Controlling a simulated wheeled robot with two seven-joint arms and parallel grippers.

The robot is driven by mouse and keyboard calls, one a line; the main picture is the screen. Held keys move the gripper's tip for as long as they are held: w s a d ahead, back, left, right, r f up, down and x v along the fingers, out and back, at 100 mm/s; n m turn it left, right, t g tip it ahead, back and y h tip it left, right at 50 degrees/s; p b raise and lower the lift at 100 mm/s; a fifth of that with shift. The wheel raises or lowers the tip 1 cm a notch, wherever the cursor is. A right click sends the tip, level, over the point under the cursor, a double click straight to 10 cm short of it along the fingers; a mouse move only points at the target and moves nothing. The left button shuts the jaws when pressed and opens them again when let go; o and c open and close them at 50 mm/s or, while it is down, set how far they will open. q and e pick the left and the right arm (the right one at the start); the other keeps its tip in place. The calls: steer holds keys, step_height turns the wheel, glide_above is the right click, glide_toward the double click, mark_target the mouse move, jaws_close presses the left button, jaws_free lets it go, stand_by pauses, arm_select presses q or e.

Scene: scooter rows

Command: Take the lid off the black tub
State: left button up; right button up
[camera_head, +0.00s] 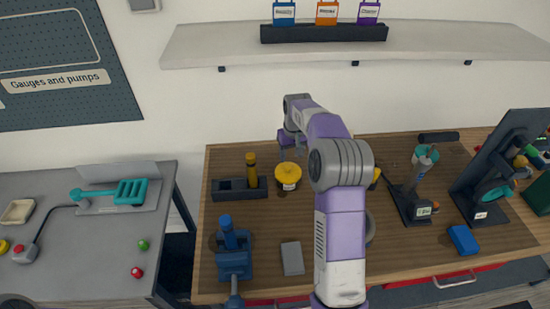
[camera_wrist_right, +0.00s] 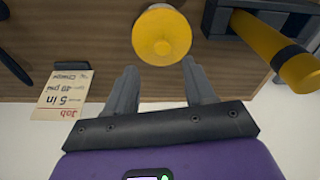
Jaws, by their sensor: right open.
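A yellow, rounded lid (camera_head: 288,171) sits on a small tub on the wooden workbench, just left of my right arm. A pale label shows at its front; the tub's body is mostly hidden and its colour is hard to tell. In the right wrist view the yellow lid (camera_wrist_right: 162,36) lies just ahead of the fingertips, roughly centred between them. My right gripper (camera_head: 290,151) is just behind and above the lid, with its fingers apart and nothing between them. It also shows in the wrist view (camera_wrist_right: 159,78). My left gripper is not in view.
A dark holder (camera_head: 226,190) with a yellow-handled tool (camera_head: 251,170) stands close left of the lid. A blue vise (camera_head: 234,256) and a grey block (camera_head: 292,258) are nearer the front. A job card (camera_wrist_right: 67,94) shows in the wrist view. Stands occupy the bench's right side.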

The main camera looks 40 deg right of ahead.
mark_target(289, 167)
steer(key=shift+f, duration=0.9)
steer(key=shift+s+f, duration=0.15)
steer(key=shift+f, duration=0.5)
steer(key=f, duration=0.2)
steer(key=w+f, duration=0.1)
steer(key=f, duration=0.1)
steer(key=shift+f+b, duration=0.1)
steer(key=shift+b, duration=0.25)
steer(key=shift+w, duration=0.1)
jaws_close()
